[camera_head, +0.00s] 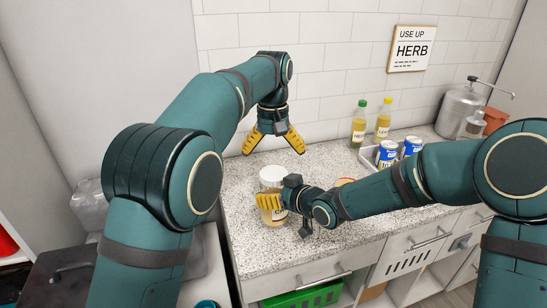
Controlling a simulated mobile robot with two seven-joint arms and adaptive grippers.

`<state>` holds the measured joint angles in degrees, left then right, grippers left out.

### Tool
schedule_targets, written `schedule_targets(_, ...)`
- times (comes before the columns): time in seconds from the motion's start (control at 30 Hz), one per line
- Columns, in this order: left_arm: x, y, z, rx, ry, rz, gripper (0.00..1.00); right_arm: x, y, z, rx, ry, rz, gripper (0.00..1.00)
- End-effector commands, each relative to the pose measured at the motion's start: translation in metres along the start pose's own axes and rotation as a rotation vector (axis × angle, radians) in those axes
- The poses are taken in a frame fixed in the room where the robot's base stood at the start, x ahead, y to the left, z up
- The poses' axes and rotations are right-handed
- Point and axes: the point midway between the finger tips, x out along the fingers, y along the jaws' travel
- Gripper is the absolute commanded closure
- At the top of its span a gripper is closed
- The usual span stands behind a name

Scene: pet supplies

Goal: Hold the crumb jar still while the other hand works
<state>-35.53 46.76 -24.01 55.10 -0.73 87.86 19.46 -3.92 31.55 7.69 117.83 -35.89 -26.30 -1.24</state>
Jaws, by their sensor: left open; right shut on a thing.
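The crumb jar (274,217) is a tan-filled jar with a white top (272,174). It looks upright on the speckled counter, near its front left part. My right gripper (268,203) reaches it from the right and is shut on its body, below the white top. Its yellow fingers and wrist hide part of the jar and its label. My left gripper (273,148) is open and empty, pointing down above the jar with its yellow fingers spread. It appears clear of the white top.
Two bottles (358,126) (383,122) stand at the back near blue cans (387,152) in a tray. A metal dispenser (460,108) is at the back right. A red-rimmed item (344,182) is partly hidden behind my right arm. The counter (241,187) is clear left of the jar.

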Motion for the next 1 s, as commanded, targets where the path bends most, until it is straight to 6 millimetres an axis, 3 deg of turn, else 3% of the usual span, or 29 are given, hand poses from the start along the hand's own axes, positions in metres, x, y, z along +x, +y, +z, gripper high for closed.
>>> schedule_targets(0.3, -0.044, 0.0, -0.001, -0.001, 0.003, 0.0, 0.0, 0.0, 0.0, 0.0, 0.0, 0.0, 0.0, 1.0)
schedule_targets(0.8, -0.056, 0.0, 0.0, 0.0, 0.0, 0.0, 0.0, 0.0, 0.0, 0.0, 0.0, 0.0, 0.0, 1.0)
schedule_targets(0.83, -0.056, 0.0, 0.0, 0.0, 0.0, 0.0, 0.0, 0.0, 0.0, 0.0, 0.0, 0.0, 0.0, 0.12)
schedule_targets(0.87, -0.056, 0.0, 0.0, 0.0, 0.0, 0.0, 0.0, 0.0, 0.0, 0.0, 0.0, 0.0, 0.0, 0.02)
schedule_targets(1.0, -0.056, 0.0, 0.0, 0.0, 0.001, 0.0, 0.0, 0.0, 0.0, 0.0, 0.0, 0.0, 0.0, 0.0)
